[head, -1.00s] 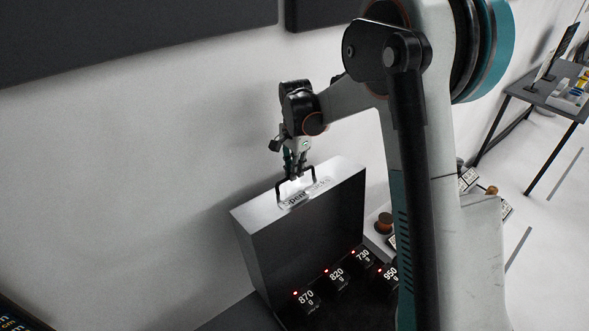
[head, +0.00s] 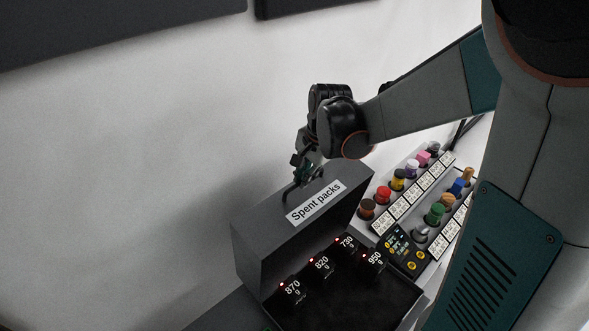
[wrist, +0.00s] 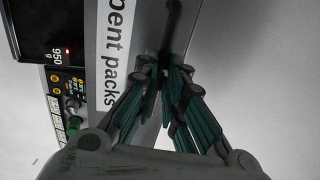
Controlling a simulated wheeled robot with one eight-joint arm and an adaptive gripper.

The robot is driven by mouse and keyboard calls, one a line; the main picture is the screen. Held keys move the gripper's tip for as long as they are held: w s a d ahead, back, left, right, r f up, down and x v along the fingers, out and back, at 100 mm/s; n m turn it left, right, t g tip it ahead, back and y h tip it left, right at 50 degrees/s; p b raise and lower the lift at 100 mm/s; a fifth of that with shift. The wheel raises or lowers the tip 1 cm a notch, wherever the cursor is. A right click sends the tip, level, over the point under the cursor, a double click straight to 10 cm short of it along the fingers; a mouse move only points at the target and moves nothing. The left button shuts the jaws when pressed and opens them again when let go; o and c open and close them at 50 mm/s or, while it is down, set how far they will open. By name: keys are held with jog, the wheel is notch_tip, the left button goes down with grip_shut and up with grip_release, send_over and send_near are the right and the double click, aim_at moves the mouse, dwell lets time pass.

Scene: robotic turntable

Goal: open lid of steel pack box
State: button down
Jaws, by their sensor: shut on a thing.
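The steel pack box (head: 408,303) stands open, with several black packs showing weights, such as the 870 g pack (head: 291,289), inside it. Its grey lid (head: 262,222) stands raised at the back, with a "Spent packs" label (head: 316,203) on its upward-facing edge panel. A dark handle (head: 288,193) sits on that panel beside the label. My gripper (head: 299,172) is shut on the handle from above. In the wrist view, the fingers (wrist: 163,80) close around the dark handle (wrist: 172,30), beside the label (wrist: 117,50). The fingertips partly hide the handle.
Right of the box is a rack with several coloured knobs or caps (head: 382,195) and white label cards. A small control panel (head: 405,251) with yellow buttons is beside the box. A plain wall (head: 120,180) rises behind the lid. My arm crosses the right side.

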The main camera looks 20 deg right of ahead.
jog(key=shift+s+d, duration=0.1)
jog(key=shift+s, duration=0.2)
jog(key=c, duration=1.7)
grip_release()
jog(key=shift+w, duration=0.1)
jog(key=v, duration=1.2)
